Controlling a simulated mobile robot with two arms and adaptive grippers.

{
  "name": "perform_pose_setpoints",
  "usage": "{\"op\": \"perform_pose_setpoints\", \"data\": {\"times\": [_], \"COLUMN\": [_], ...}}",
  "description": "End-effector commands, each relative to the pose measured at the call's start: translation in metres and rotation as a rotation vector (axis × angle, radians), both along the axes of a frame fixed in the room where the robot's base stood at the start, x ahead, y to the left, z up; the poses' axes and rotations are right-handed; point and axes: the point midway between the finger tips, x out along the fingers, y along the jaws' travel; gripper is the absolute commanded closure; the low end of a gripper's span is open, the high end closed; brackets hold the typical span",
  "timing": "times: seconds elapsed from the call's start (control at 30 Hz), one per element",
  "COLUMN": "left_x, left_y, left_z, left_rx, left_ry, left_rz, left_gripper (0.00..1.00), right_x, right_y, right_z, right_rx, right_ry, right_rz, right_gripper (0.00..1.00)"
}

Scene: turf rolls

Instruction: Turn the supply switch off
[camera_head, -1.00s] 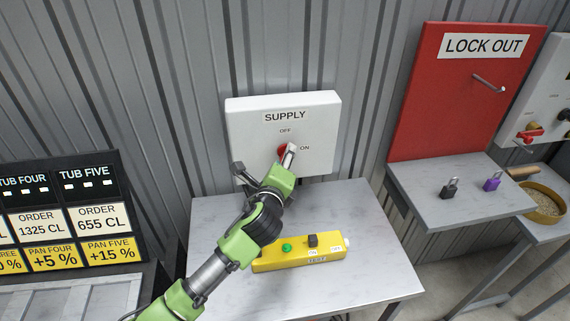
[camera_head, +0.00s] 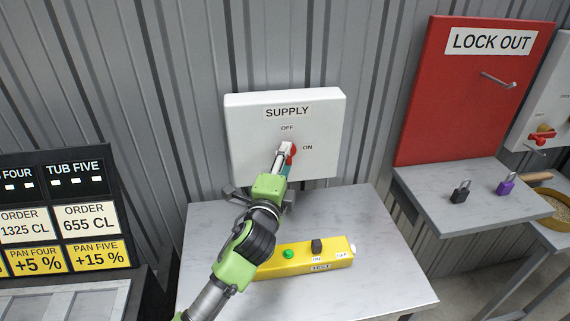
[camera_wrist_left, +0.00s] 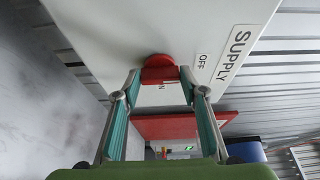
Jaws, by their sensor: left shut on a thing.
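The white supply box (camera_head: 245,125) is on the ribbed wall, with OFF at the top and ON to the right of its red switch (camera_head: 292,150). My left gripper (camera_head: 285,150) is shut on the switch and partly hides it in the head view. In the left wrist view the red switch (camera_wrist_left: 158,70) sits between the two fingertips (camera_wrist_left: 160,77), close to the box face. The exact angle of the switch handle is hard to tell. My right gripper is in neither view.
Below the box is a grey table (camera_head: 380,255) with a yellow test box (camera_head: 300,262). To the right, a red lock-out board (camera_head: 440,110) stands over a shelf (camera_head: 455,215) with a black padlock (camera_head: 460,193) and a purple padlock (camera_head: 506,185). An order board (camera_head: 60,210) is at left.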

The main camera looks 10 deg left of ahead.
Motion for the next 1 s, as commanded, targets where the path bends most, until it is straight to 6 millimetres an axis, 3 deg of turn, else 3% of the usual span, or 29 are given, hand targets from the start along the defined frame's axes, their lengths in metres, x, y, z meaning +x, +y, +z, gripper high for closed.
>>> {"op": "perform_pose_setpoints", "data": {"times": [0.33, 0.37, 0.4, 0.43, 0.8, 1.0], "left_x": [0.000, 0.000, 0.000, 0.000, -0.002, -0.025], "left_y": [0.000, 0.000, 0.000, 0.000, 0.000, 0.000], "left_z": [-0.001, -0.001, -0.001, -0.001, -0.001, -0.002], "left_rx": [-0.006, -0.006, -0.006, -0.006, -0.003, -0.004], "left_ry": [0.002, 0.002, 0.002, 0.002, 0.001, 0.002], "left_rz": [0.001, 0.001, 0.001, 0.001, 0.000, -0.001], "left_gripper": [0.83, 0.59, 0.48, 0.44, 0.44, 0.44], "right_x": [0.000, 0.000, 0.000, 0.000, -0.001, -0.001], "right_y": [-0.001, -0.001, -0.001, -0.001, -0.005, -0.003], "right_z": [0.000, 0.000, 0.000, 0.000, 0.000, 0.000], "right_rx": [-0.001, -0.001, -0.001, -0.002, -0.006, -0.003], "right_ry": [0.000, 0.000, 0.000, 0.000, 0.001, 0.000], "right_rz": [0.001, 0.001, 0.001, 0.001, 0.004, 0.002], "right_gripper": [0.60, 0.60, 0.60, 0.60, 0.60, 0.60]}}
